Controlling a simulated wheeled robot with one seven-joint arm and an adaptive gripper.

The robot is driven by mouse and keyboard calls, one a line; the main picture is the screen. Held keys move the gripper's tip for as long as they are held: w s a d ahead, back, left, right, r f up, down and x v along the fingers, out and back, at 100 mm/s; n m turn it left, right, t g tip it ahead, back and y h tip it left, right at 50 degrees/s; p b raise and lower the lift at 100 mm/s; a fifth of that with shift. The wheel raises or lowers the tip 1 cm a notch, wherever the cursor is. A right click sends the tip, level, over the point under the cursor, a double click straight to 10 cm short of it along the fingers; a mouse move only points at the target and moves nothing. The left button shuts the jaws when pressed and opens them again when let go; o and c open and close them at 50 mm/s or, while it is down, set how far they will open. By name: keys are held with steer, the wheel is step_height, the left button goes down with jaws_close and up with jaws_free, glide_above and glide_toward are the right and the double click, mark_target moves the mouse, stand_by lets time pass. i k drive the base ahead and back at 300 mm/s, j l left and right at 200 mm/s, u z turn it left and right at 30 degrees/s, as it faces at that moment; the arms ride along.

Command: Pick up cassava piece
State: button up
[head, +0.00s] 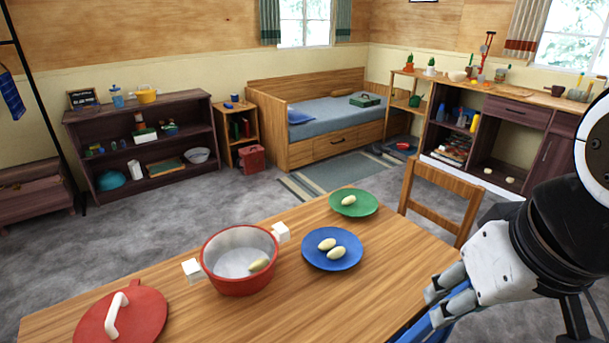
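Pale oval pieces that look like cassava lie on the wooden table (385,275). One piece (349,201) is on a green plate (366,208). Two pieces, one (326,244) and another (337,253), lie side by side on a blue plate (313,260). One piece (259,265) is inside a red pot (240,286) with white handles. My gripper (437,302) is at the table's right edge, right of the blue plate and apart from all the pieces. Its fingers point left and down; their opening is not clear from this angle.
A red lid (122,322) with a white handle lies at the table's front left. A wooden chair (440,197) stands behind the table's far right edge. Something blue (456,306) is close beside my gripper. The table between the blue plate and my gripper is clear.

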mark_target(259, 264)
steer(key=u, duration=0.35)
steer(key=k+u, duration=0.2)
steer(key=i+l+u, duration=0.15)
steer(key=l, duration=0.2)
steer(key=i+l+u, duration=0.2)
steer(key=l, duration=0.15)
steer(key=l+u, duration=0.15)
steer(key=l, duration=0.2)
